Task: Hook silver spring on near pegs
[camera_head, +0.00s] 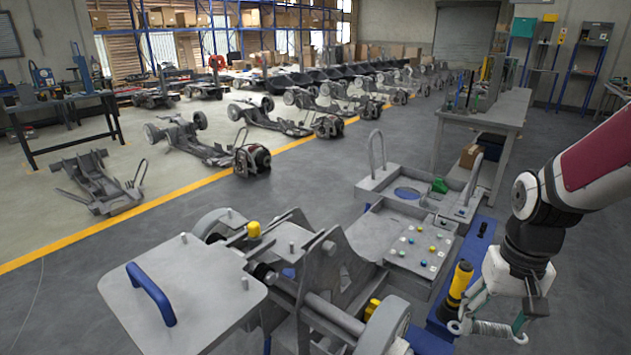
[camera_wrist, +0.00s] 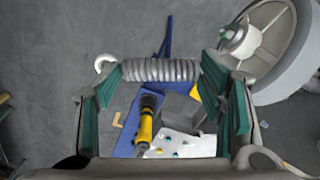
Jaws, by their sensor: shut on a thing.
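My gripper (camera_head: 497,314) is at the lower right in the head view. Its green-padded fingers are shut on the silver spring (camera_head: 494,330), which they hold crosswise by its ends. In the wrist view the coiled spring (camera_wrist: 160,70) spans the gap between the fingers, with a hook past the left pad. The right end is hidden by the finger. The spring is held off the chassis, touching no peg that I can see. The near chassis (camera_head: 325,265) has a yellow-capped post (camera_head: 253,230) and a yellow part (camera_head: 371,308) near its wheel. I cannot tell which are the near pegs.
A yellow and black tool (camera_head: 459,285) stands beside my gripper on a blue surface. A grey tray with small coloured pieces (camera_head: 420,246) lies behind it. A wheel (camera_wrist: 285,50) is at the upper right of the wrist view. A plate with a blue handle (camera_head: 152,294) is at front left.

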